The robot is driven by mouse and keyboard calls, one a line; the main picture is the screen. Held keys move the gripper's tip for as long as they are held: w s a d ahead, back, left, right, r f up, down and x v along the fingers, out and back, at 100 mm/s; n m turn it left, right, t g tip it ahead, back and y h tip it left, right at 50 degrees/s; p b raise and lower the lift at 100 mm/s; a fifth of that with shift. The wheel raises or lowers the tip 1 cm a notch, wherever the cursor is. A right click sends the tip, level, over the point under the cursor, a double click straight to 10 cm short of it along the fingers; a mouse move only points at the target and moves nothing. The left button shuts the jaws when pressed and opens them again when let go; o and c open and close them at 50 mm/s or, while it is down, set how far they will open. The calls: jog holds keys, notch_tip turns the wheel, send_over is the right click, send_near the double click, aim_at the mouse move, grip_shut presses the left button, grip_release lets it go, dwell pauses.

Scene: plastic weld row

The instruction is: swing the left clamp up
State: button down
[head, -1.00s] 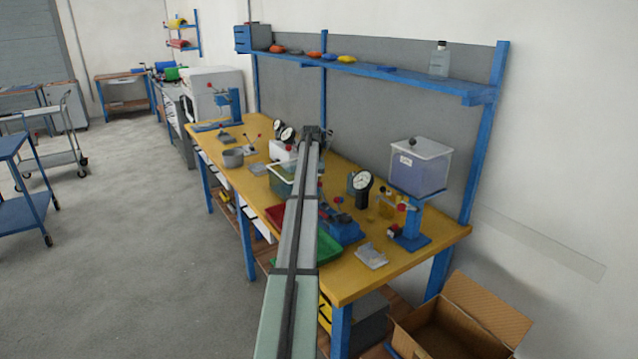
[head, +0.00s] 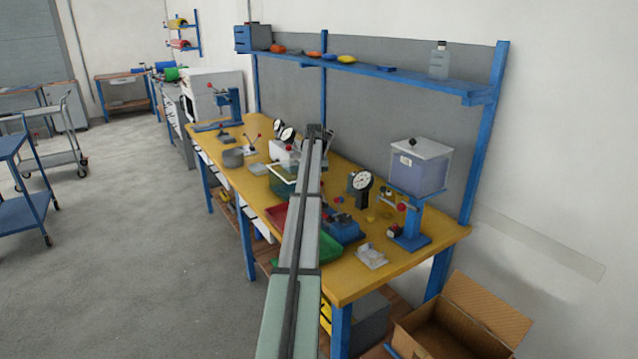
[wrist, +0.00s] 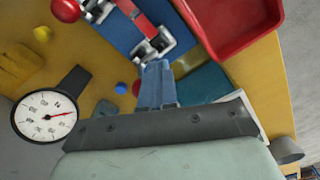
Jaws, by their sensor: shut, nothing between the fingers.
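A blue clamp fixture (head: 345,230) stands on the yellow bench, partly hidden by my arm in the head view. In the wrist view its blue base (wrist: 118,30) carries a red bar (wrist: 136,14) with metal clamp parts (wrist: 155,46) at its end. A red ball knob (wrist: 66,10) with metal linkage is at the upper left. Which of these is the left clamp I cannot tell. My gripper (wrist: 156,66) is shut and empty, its blue fingertips close to the metal parts; contact is unclear. My arm hides the gripper in the head view.
A green tray (head: 327,248) is at the bench's front edge. A clear bin (head: 420,172) sits on a blue stand.

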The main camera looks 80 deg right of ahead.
jog(key=shift+s+d, duration=0.1)
jog(key=shift+s+d, duration=0.1)
jog(key=shift+s, duration=0.1)
jog(key=shift+s+d, duration=0.1)
dwell(0.4)
jog(key=shift+s+d, duration=0.1)
jog(key=shift+s, duration=0.05)
jog(key=shift+s+d+f, duration=0.1)
jog(key=shift+s, duration=0.05)
dwell(0.3)
jog(key=shift+s+d, duration=0.1)
jog(key=shift+d, duration=0.05)
dwell(0.4)
